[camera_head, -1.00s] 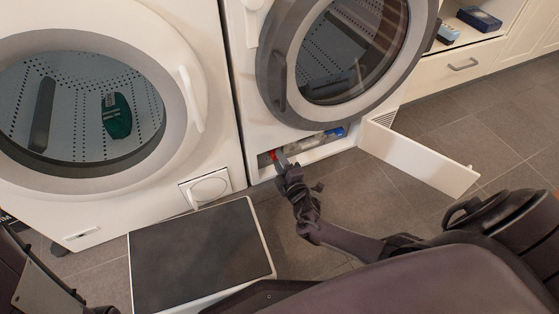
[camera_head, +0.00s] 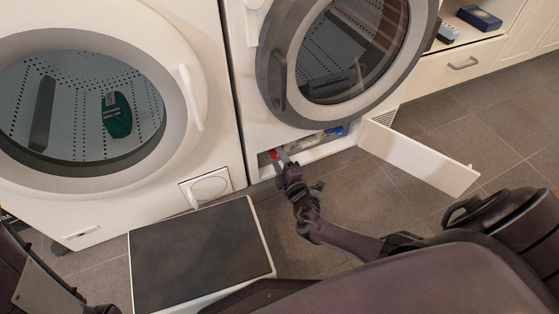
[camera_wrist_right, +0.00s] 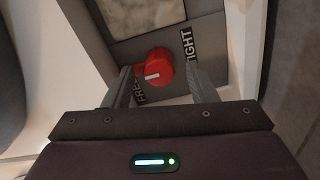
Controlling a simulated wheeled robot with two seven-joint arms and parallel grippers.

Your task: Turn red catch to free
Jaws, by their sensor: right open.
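The red catch (camera_wrist_right: 157,68) is a round knob with a white mark, seen in the right wrist view between the labels "FREE" (camera_wrist_right: 141,92) and "TIGHT" (camera_wrist_right: 187,45). Its white mark lies toward the "FREE" side. In the head view the catch (camera_head: 274,154) is a small red spot in the low opening of the right machine. My right gripper (camera_wrist_right: 162,80) is open, with one finger on each side of the knob; I cannot tell whether they touch it. It also shows in the head view (camera_head: 281,163). My left gripper is not clearly in view.
The flap (camera_head: 420,160) of the low opening stands open to the right. A blue-ended part (camera_head: 334,132) lies in the opening. A dark-topped platform (camera_head: 200,255) stands in front of the left machine (camera_head: 215,120).

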